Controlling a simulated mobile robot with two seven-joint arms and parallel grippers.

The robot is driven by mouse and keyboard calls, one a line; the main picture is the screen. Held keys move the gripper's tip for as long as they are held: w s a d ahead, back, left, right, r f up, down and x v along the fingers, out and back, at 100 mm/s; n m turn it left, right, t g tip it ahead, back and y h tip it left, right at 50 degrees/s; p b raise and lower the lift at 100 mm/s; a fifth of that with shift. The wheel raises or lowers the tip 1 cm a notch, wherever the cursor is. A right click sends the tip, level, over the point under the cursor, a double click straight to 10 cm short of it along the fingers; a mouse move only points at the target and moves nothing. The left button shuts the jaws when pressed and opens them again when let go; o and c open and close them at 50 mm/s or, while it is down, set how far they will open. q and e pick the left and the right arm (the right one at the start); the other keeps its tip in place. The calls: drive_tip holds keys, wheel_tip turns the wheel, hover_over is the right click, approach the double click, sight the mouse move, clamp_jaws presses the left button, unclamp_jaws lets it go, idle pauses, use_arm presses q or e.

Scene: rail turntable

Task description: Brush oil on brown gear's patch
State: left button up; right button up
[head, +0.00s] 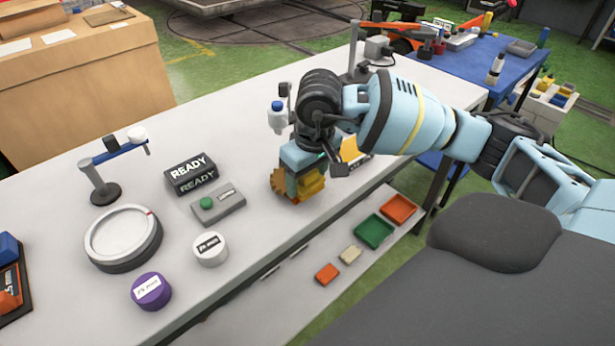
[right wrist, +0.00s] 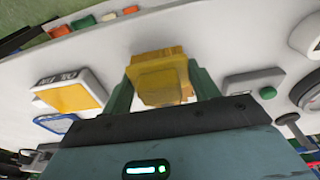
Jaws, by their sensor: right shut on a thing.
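My right gripper (head: 303,165) is shut on an ochre-brown toothed gear (head: 283,188) with yellow, blocky parts, low over the white table (head: 243,250). In the right wrist view the gear (right wrist: 158,78) sits between the green fingers of the gripper (right wrist: 160,92). I cannot tell whether it touches the table. No oiled patch can be made out on it. A white bottle with a blue part (head: 277,118) stands just behind the gripper. No brush can be made out. My left gripper is not in view.
A yellow-faced pad (head: 353,149) lies right of the gripper. To the left are a green-button box (head: 218,207), a READY sign (head: 191,174), a round turntable (head: 122,233), a blue-armed stand (head: 105,180), a white tin (head: 210,249) and a purple tin (head: 151,291). Trays (head: 374,232) sit lower in front.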

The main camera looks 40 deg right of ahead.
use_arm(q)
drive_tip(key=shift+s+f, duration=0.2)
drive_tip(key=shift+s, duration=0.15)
use_arm(e)
drive_tip(key=shift+w, duration=0.3)
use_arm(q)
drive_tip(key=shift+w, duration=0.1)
use_arm(e)
drive_tip(key=shift+s, duration=0.45)
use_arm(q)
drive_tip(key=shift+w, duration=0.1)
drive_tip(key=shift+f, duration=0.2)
use_arm(e)
drive_tip(key=shift+w, duration=0.45)
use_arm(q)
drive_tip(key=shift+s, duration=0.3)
use_arm(e)
drive_tip(key=shift+s, duration=0.1)
drive_tip(key=shift+s, duration=0.35)
